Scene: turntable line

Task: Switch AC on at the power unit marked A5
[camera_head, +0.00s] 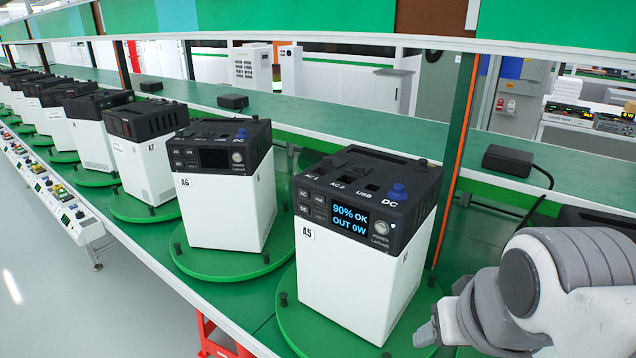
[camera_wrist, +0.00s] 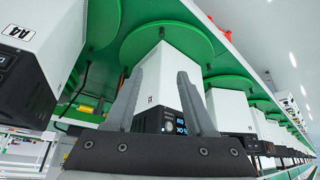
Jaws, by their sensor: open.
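The power unit marked A5 (camera_head: 350,282) stands upright on a green turntable, a white box with a dark top. Its lit screen (camera_head: 348,218) reads "90% OK" and "OUT 0W". Left of the screen are small dark buttons, with the AC button (camera_head: 304,194) at upper left. My gripper (camera_head: 424,335) is low at the right of A5, apart from it and empty. In the wrist view, which is upside down, my gripper (camera_wrist: 160,72) has its two fingers spread. A unit with a lit screen (camera_wrist: 180,126), seemingly A5, shows behind them.
A unit marked A6 (camera_head: 226,210) stands left of A5, with several more beyond. The unit marked A4 (camera_wrist: 28,60) is at the left in the wrist view. An orange-edged post (camera_head: 455,150) rises behind A5. A black adapter (camera_head: 507,160) lies on the back shelf.

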